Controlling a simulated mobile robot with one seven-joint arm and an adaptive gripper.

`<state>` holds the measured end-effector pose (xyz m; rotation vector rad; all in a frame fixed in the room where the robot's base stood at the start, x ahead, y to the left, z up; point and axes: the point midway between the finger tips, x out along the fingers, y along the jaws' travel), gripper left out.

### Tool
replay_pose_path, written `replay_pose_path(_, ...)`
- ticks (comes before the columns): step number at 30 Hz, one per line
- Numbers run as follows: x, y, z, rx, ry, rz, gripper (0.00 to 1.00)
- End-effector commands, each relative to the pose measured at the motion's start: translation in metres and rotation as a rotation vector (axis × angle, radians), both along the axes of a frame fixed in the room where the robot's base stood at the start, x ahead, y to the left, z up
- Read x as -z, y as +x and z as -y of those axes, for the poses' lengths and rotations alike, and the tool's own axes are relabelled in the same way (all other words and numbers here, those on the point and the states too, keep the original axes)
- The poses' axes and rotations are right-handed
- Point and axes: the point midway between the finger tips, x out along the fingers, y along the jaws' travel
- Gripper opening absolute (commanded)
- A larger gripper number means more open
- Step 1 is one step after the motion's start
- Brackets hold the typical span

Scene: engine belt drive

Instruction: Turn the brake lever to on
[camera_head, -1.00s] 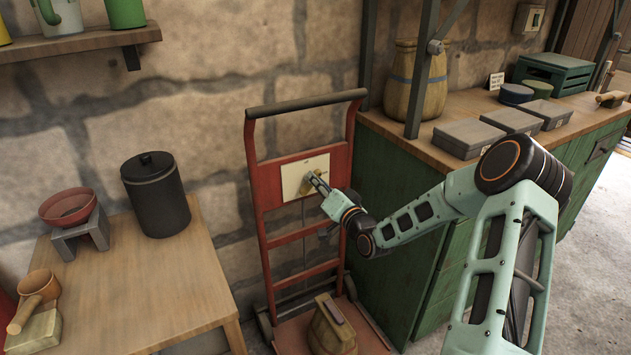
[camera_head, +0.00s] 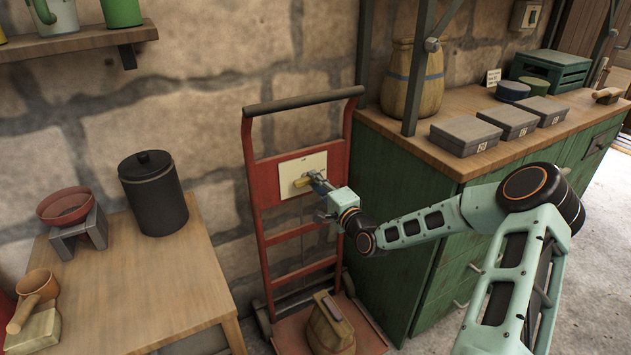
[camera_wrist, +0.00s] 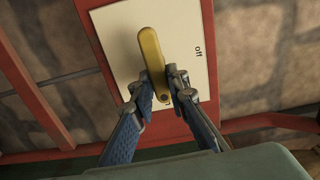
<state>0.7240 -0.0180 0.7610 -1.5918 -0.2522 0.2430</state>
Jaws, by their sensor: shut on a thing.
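The brake lever is a yellow handle (camera_head: 302,182) on a white plate (camera_head: 288,168) fixed to the red hand truck frame. In the head view the lever lies roughly sideways. In the wrist view the yellow lever (camera_wrist: 149,45) runs from the upper middle of the plate down between my fingers. The word "off" (camera_wrist: 198,52) is printed at the plate's right; another mark near the lever's lower end is mostly hidden. My gripper (camera_wrist: 160,84) is shut on the lever near its lower end in that view. In the head view my gripper (camera_head: 318,181) reaches it from the right.
A green workbench (camera_head: 400,215) with grey boxes is close on the right. A wooden table (camera_head: 140,285) with a black canister (camera_head: 153,195) stands left.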

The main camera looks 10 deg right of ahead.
Motion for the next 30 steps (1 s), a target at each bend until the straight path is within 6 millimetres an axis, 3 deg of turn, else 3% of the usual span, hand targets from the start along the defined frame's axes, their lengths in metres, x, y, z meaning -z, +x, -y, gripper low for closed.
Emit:
replay_pose_path(19,0.0007,-0.0001,-0.0008,-0.001,0.051,-0.017,0.00)
replay_pose_path(20,0.0008,-0.0001,-0.0008,-0.001,0.051,-0.017,0.15)
replay_pose_path(24,0.0008,-0.0001,-0.0007,-0.001,0.050,-0.016,0.31)
replay_pose_path(30,0.0008,-0.0001,-0.0004,0.000,0.049,-0.016,0.32)
